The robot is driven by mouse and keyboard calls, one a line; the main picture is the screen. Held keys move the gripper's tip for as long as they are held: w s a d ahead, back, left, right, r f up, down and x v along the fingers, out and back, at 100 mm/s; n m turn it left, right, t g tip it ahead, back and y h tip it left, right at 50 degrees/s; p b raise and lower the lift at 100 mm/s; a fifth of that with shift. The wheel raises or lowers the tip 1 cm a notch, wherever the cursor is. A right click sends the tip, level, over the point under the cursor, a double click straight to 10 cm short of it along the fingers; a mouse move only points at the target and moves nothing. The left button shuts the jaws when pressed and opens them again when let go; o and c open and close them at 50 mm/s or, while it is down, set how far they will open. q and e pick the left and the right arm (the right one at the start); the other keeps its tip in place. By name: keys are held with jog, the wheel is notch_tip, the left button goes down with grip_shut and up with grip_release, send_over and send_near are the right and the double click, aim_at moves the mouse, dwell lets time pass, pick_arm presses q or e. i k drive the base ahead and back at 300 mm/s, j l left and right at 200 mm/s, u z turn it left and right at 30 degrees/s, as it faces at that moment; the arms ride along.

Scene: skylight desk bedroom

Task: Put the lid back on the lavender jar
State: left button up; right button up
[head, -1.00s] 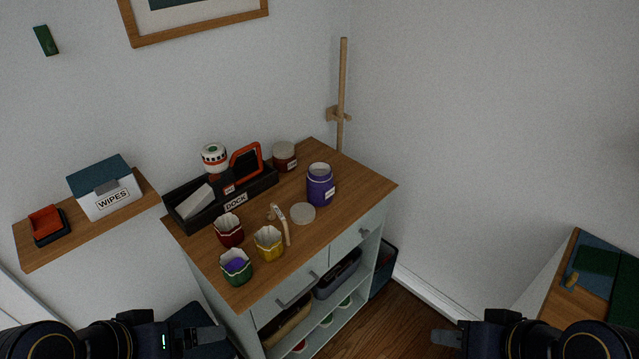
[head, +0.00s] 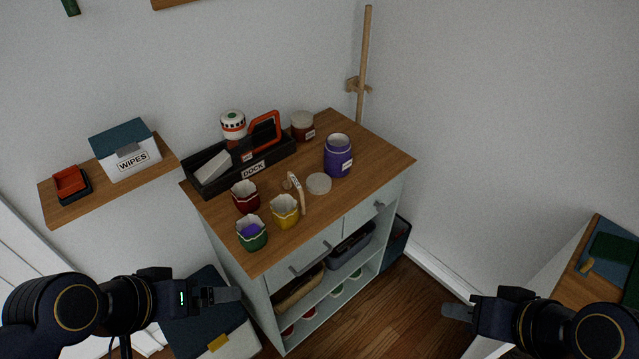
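The lavender jar (head: 338,160) is a purple jar with a pale, bare neck and a label, upright near the right edge of the wooden cabinet top (head: 369,146). A round whitish lid (head: 319,184) lies flat on the wood just in front and left of it, apart from the jar. My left gripper (head: 240,295) is in front of the cabinet at lower left, well away from both; I cannot tell its opening. My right gripper (head: 446,312) is at lower right, over the floor, far from the jar; its finger gap cannot be made out.
A black dock tray (head: 213,187), a brown jar (head: 302,126) with a lid on, and red (head: 245,197), yellow (head: 285,212) and green (head: 252,235) cups share the top. A tan curved item (head: 298,193) lies beside the lid. A wipes box (head: 125,152) stands on a left shelf.

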aim_at(337, 162)
jog(key=i+z, duration=0.75)
jog(key=k, duration=0.1)
